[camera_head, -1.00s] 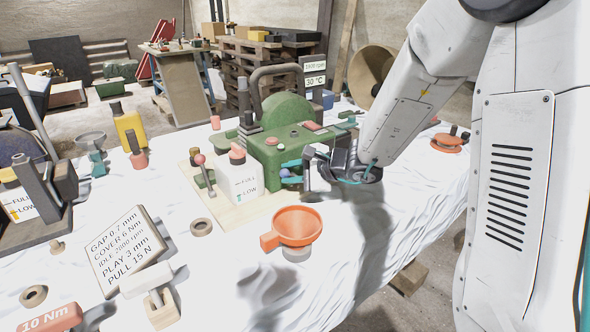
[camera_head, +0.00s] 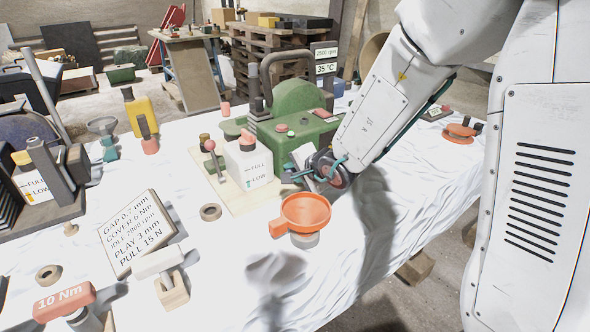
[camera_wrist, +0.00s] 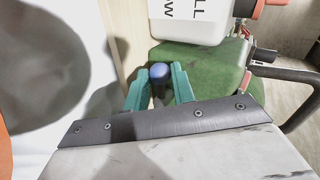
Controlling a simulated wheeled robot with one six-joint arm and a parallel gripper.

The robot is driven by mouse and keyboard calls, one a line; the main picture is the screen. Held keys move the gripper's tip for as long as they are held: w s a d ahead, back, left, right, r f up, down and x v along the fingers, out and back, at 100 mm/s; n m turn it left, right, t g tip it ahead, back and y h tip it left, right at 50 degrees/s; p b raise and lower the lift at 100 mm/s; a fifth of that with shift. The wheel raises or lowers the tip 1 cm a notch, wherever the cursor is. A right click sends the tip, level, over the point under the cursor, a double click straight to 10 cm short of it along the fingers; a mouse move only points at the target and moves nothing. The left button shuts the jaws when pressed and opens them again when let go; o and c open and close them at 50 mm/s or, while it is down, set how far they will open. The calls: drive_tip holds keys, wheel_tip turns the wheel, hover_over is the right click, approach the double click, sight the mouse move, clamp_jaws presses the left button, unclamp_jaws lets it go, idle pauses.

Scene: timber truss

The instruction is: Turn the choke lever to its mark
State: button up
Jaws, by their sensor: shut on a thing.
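The green engine (camera_head: 292,105) stands on a board on the white-draped table, with a mark-less view of its near side partly covered by my arm. In the wrist view a lever with a round blue knob (camera_wrist: 160,72) sits between the two teal fingers of my gripper (camera_wrist: 161,84), against the green engine body (camera_wrist: 205,62). I take it to be the choke lever. My gripper is shut on it; it also shows in the head view (camera_head: 297,175), low beside the engine. The lever's mark cannot be made out, and the lever is hidden in the head view.
A white FULL/LOW tank (camera_head: 248,165) stands close left of my gripper. An orange funnel (camera_head: 305,212) is just in front. A display (camera_head: 325,58) behind the engine reads 2500 rpm and 35 °C.

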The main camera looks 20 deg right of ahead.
drive_tip(key=shift+f, duration=0.15)
idle(0.3)
drive_tip(key=o, duration=0.7)
drive_tip(key=shift+s, duration=0.1)
drive_tip(key=shift+s+d+r, duration=0.15)
drive_tip(key=shift+s+r, duration=0.1)
drive_tip(key=shift+r, duration=0.1)
drive_tip(key=v, duration=0.6)
drive_tip(key=shift+s+r, duration=0.15)
drive_tip(key=shift+s, duration=0.25)
